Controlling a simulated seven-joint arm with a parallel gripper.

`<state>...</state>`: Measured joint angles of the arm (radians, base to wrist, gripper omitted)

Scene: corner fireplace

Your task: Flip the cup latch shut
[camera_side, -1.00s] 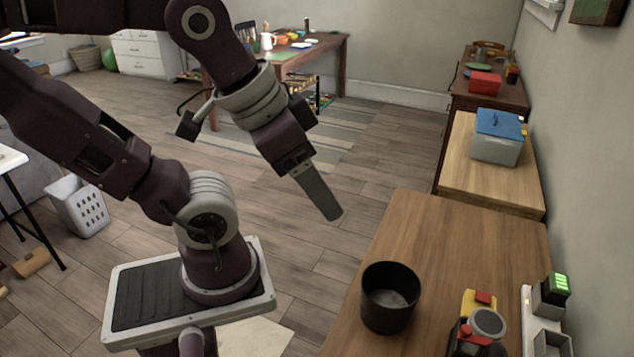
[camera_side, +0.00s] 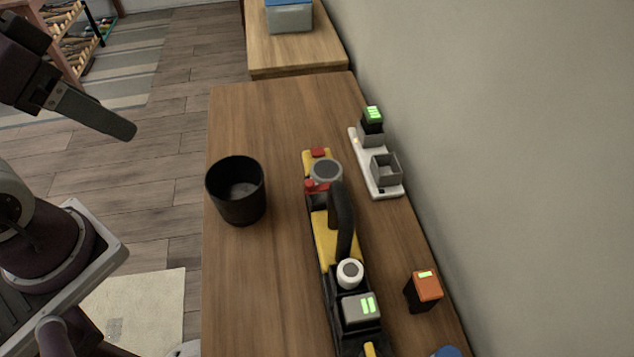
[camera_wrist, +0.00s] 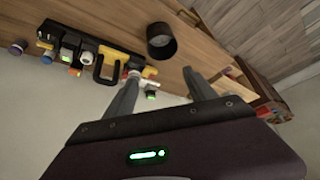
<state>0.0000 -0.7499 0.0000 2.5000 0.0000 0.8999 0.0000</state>
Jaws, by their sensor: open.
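A long yellow and black tool (camera_side: 322,232) lies on the wooden table in the side view. At its far end is a round grey-topped cup (camera_side: 327,171) with small red parts (camera_side: 318,153) beside it. Which red part is the latch, and whether it is open, I cannot tell. The tool also shows at upper left in the wrist view (camera_wrist: 88,46). My gripper (camera_side: 128,131) is left of the table in the side view, well apart from the tool. In the wrist view my gripper (camera_wrist: 160,82) has its two fingers spread with nothing between them.
A black open container (camera_side: 236,205) stands on the table left of the tool. A grey-white charger (camera_side: 385,193) with a green-lit block sits by the wall. An orange-topped battery (camera_side: 425,286) stands at right. The wooden table (camera_side: 250,120) is bare at its far end.

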